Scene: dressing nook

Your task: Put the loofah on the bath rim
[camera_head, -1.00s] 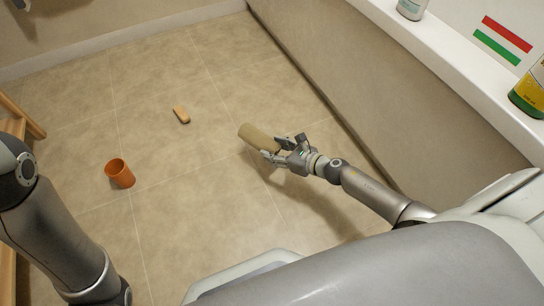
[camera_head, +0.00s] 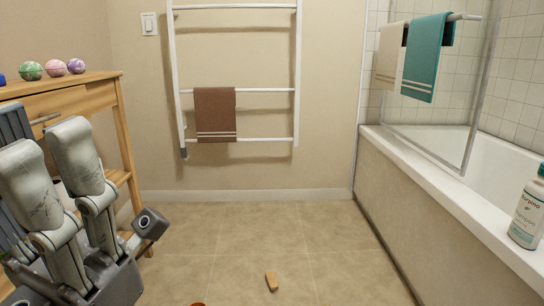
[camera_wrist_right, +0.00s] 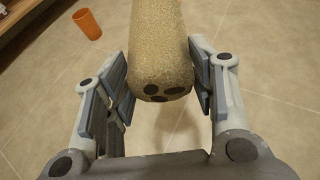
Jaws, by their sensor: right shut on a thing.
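The loofah (camera_wrist_right: 160,45) is a tan, rough cylinder with dark holes in its near end. In the right wrist view it lies between the fingers of my right gripper (camera_wrist_right: 165,85), which is shut on it. Neither shows in the head view. The white bath rim (camera_head: 445,197) runs along the right side of the head view, from the back wall to the near right. My left gripper (camera_head: 85,215) is large at the lower left of the head view, beside the wooden stand; its finger opening is not clear.
A shampoo bottle (camera_head: 527,215) stands on the near part of the rim. A glass screen with towels (camera_head: 427,55) rises at the bath's far end. A tan block (camera_head: 271,281) lies on the floor, and an orange cup (camera_wrist_right: 87,24) stands there. The wooden stand (camera_head: 125,130) holds several colored balls.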

